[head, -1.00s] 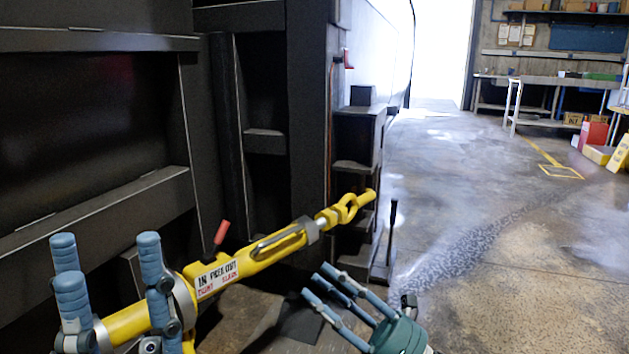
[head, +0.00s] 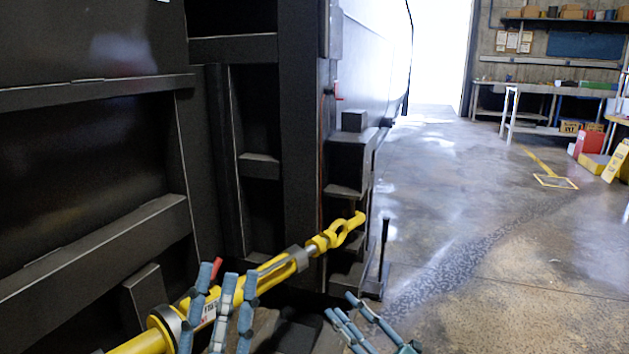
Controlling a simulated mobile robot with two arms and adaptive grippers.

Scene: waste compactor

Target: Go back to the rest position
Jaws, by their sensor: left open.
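My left gripper (head: 222,308) is at the bottom, left of centre. Its blue fingers point up, spread apart and open. They stand in front of a long yellow turnbuckle-like bar (head: 278,268) with a ring end, a red-tipped lever and a white label, and partly hide it. Whether they touch it I cannot tell. My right gripper (head: 362,320) is at the bottom edge, right of centre. Its visible blue fingers are straight and apart, with nothing seen between them; its palm is mostly cut off by the frame.
The dark steel compactor frame (head: 305,150) fills the left side. A thin black upright lever (head: 383,250) stands by its base. Open concrete floor (head: 490,260) lies to the right. A workbench (head: 540,95) and a yellow sign (head: 615,160) are at the far right.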

